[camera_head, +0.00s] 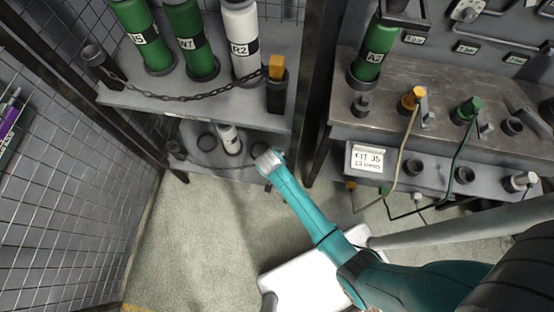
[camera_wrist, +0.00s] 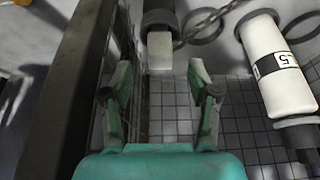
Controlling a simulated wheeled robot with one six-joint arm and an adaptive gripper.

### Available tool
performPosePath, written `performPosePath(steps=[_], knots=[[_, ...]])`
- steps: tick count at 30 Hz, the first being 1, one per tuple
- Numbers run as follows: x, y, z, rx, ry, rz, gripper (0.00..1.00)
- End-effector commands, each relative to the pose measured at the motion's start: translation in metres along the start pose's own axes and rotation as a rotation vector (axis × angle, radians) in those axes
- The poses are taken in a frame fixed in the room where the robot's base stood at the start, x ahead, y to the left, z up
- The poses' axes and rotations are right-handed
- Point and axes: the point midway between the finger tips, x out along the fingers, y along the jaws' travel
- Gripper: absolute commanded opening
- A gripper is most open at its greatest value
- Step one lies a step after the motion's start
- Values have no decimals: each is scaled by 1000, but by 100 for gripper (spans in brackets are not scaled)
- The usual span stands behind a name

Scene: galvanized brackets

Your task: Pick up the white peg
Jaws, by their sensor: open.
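In the wrist view a small white peg (camera_wrist: 160,52) with a square end stands out of a dark round holder (camera_wrist: 159,22). It lies between and slightly beyond the fingertips of my gripper (camera_wrist: 161,75). The fingers are spread apart, with a gap on both sides of the peg, and nothing is held. In the head view my gripper (camera_head: 268,162) is at the front edge of the lower shelf (camera_head: 190,134). The peg cannot be made out there, where my arm's end covers that spot.
A white cylinder with a black label band (camera_wrist: 284,70) lies to the right in the wrist view. A chain (camera_wrist: 205,24) runs from near the holder. A dark rack post (camera_wrist: 72,80) is close on the left. A workbench (camera_head: 440,100) stands right of the rack.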

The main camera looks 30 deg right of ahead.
Motion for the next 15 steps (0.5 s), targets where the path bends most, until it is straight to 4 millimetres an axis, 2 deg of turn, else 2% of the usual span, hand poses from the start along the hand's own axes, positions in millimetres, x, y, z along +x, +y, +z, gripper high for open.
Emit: performPosePath(steps=[1, 9, 15], knots=[[3, 0, -6, 4, 1, 0, 60], [42, 0, -4, 1, 0, 2, 60], [51, 0, -4, 1, 1, 0, 60]])
